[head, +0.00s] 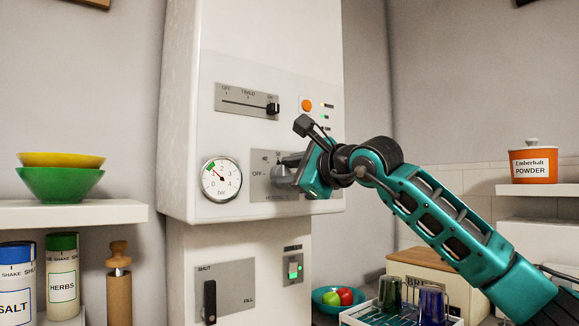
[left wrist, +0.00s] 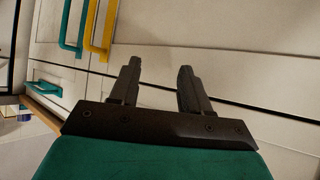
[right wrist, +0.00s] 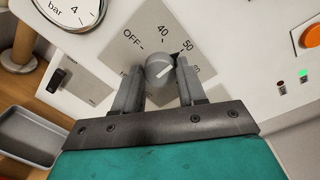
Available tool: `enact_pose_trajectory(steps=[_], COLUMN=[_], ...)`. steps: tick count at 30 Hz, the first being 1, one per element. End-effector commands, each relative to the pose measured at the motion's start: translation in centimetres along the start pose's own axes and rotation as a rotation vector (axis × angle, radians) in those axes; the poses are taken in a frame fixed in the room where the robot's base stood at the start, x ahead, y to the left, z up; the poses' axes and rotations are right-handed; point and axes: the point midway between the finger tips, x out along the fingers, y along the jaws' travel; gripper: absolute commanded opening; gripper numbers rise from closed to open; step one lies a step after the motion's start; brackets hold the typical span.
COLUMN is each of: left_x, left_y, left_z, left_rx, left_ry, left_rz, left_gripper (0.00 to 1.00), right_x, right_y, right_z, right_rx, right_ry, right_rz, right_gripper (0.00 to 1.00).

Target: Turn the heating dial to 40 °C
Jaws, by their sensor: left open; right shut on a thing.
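The heating dial (right wrist: 160,70) is a round grey knob on a grey plate (right wrist: 205,70) printed OFF, 40 and 50 in the right wrist view. My right gripper (right wrist: 158,78) is shut on the dial, one finger on each side. In the head view the dial (head: 287,163) is partly covered by my right gripper (head: 297,172), and the plate's lower text is partly hidden. My left gripper (left wrist: 158,76) is open and empty in the left wrist view, away from the dial.
A bar gauge (head: 221,179) is left of the dial plate, with a slider panel (head: 247,100) above and an orange button (head: 306,105) upper right. A lever panel (head: 225,285) is below. Teal and yellow handles (left wrist: 98,30) are near my left gripper.

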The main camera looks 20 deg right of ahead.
Motion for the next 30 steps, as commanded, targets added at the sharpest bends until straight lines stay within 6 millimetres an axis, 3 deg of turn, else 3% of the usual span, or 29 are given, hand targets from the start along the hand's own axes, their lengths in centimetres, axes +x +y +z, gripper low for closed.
enact_pose_trajectory(steps=[18, 30], left_x=[-0.82, -0.94], left_y=[-1.02, -0.95], left_z=[0.13, -0.20], left_rx=[0.010, 0.007], left_ry=[-0.014, -0.009], left_rz=[-0.024, -0.025], left_gripper=[0.47, 0.47], right_x=[-0.01, 0.02], right_y=[0.13, 0.28], right_z=[0.08, 0.07], right_rx=[-0.547, -0.727], right_ry=[0.037, 0.048], right_rz=[0.008, 0.010], right_gripper=[0.10, 0.10])
